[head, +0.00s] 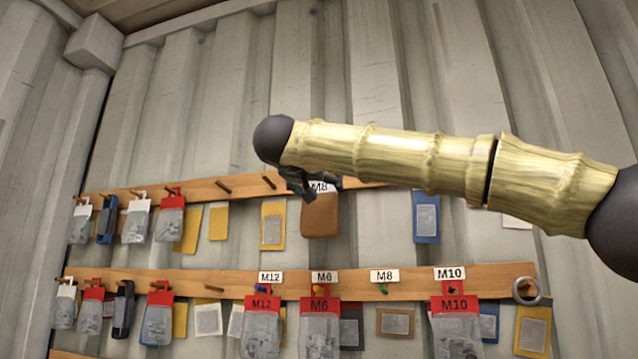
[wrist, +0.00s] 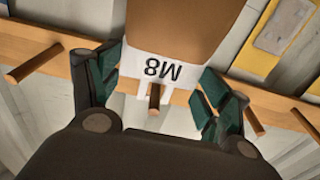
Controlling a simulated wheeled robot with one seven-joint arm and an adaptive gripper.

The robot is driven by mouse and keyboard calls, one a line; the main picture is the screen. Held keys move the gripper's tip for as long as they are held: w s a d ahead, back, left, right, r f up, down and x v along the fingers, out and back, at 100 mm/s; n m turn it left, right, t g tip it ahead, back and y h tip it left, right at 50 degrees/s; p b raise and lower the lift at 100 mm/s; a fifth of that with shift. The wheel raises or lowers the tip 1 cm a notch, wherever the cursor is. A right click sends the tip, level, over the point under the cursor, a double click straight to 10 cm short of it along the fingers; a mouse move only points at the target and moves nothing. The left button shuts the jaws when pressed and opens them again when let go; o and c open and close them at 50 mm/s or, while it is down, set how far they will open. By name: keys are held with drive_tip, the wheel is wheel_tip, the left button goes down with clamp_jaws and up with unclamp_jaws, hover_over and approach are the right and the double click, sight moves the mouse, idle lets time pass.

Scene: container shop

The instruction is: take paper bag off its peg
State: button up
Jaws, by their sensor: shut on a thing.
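The brown paper bag (head: 320,215) has a white header card marked M8 and hangs at the upper wooden rail in the head view. In the wrist view the bag (wrist: 175,30) fills the top middle, with its M8 card (wrist: 160,70) upside down. A wooden peg (wrist: 154,97) shows at the card's edge, still at the hanging slot. My gripper (wrist: 165,95) has its green-padded fingers on either side of the card, shut on the bag. In the head view my gripper (head: 308,183) is at the top left of the bag, partly hidden by my arm.
Neighbouring empty pegs (wrist: 35,65) stick out of the upper rail (head: 235,186). Red-topped bags (head: 320,320) and other packets hang from the lower rail (head: 215,277). A blue packet (head: 426,216) is to the right. The ribbed wall above the upper rail is bare.

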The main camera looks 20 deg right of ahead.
drive_tip(key=v, duration=0.4)
drive_tip(key=shift+s+a+r, duration=0.1)
drive_tip(key=shift+s+r, duration=0.05)
drive_tip(key=shift+r, duration=0.15)
drive_tip(key=shift+s+a, duration=0.1)
idle(0.6)
drive_tip(key=shift+v, duration=2.35)
